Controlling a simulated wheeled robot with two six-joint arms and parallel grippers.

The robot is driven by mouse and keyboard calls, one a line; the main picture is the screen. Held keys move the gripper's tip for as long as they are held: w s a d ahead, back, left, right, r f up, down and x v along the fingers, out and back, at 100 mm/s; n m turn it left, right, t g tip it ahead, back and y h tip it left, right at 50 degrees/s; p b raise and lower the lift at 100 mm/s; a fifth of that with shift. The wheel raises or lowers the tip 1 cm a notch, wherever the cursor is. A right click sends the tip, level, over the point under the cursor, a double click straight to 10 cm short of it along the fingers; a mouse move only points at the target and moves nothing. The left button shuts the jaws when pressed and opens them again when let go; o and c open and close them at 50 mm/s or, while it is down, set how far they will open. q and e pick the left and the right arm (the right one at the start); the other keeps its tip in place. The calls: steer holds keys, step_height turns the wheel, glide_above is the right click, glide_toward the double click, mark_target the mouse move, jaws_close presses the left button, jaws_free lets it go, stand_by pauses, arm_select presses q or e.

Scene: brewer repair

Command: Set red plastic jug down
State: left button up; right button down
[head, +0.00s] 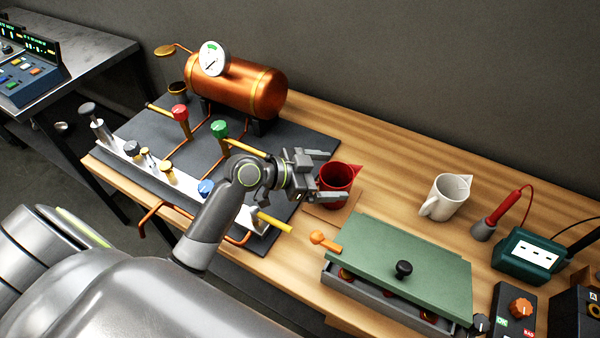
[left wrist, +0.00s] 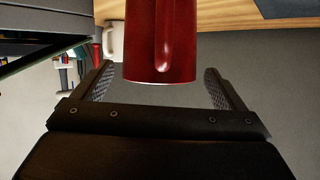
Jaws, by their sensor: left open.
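The red plastic jug (head: 338,176) stands upright on a thin brown square (head: 322,211) on the wooden bench, right of the dark mat. My left gripper (head: 324,176) is open at the jug's left side, its fingers pointing toward it. In the left wrist view the jug (left wrist: 150,40) shows between the two spread fingers, with a gap visible on each side. The lower part of the jug is partly hidden by a finger in the head view. My right gripper is not in view.
A white jug (head: 446,199) stands to the right. A copper boiler (head: 240,90) and valve pipes stand on the dark mat (head: 210,140) to the left. The bench behind the red jug is clear.

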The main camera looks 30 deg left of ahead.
arm_select(q)
steer(key=b+v, duration=0.1)
steer(key=v, duration=0.8)
steer(key=shift+s+b, duration=0.2)
steer(key=shift+b, duration=0.1)
steer(key=shift+a+r, duration=0.1)
